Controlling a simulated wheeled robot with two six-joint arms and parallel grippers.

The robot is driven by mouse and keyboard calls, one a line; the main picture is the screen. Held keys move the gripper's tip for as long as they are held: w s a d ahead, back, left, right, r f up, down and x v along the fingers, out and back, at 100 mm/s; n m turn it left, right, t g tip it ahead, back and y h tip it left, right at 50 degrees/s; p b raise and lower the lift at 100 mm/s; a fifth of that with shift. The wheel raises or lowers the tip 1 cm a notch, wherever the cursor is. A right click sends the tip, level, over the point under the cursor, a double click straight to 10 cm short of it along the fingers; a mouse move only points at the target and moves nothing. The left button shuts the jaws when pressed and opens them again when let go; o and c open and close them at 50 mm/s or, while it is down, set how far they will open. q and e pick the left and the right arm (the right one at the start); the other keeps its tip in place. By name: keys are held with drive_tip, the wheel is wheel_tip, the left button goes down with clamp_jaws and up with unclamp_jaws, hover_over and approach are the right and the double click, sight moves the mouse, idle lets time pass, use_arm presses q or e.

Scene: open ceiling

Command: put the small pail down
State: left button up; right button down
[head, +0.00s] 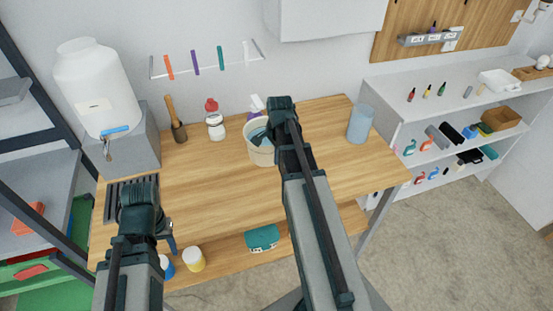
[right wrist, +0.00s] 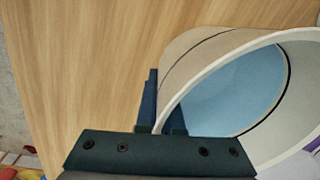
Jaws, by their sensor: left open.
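The small pail (head: 261,153) is cream outside with a pale blue inside, and is at the middle of the wooden table in the head view. In the right wrist view the pail (right wrist: 195,52) fills the right side, its rim running between my right gripper's fingers (right wrist: 160,112). My right gripper (head: 270,131) is shut on the pail's wall, one finger outside and one inside. Whether the pail's base touches the table is hard to tell. My left gripper (head: 169,236) is open and empty near the table's front left, away from the pail.
A white dispenser (head: 95,85) stands on a grey block at left. A wooden-handled tool (head: 176,122), a white bottle with a red cap (head: 215,122) and a purple-and-white bottle (head: 256,105) stand at the back. A grey-blue cylinder (head: 360,124) stands at right. Wood between pail and cylinder is clear.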

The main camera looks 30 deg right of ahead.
drive_tip(key=shift+f, duration=0.1)
drive_tip(key=c, duration=1.1)
unclamp_jaws()
drive_tip(key=shift+o, duration=0.2)
wheel_tip(320, 180, up, 12)
drive_tip(key=s+p, duration=0.1)
drive_tip(key=p, duration=1.1)
drive_tip(key=shift+r, duration=0.2)
drive_tip(key=shift+s, duration=0.1)
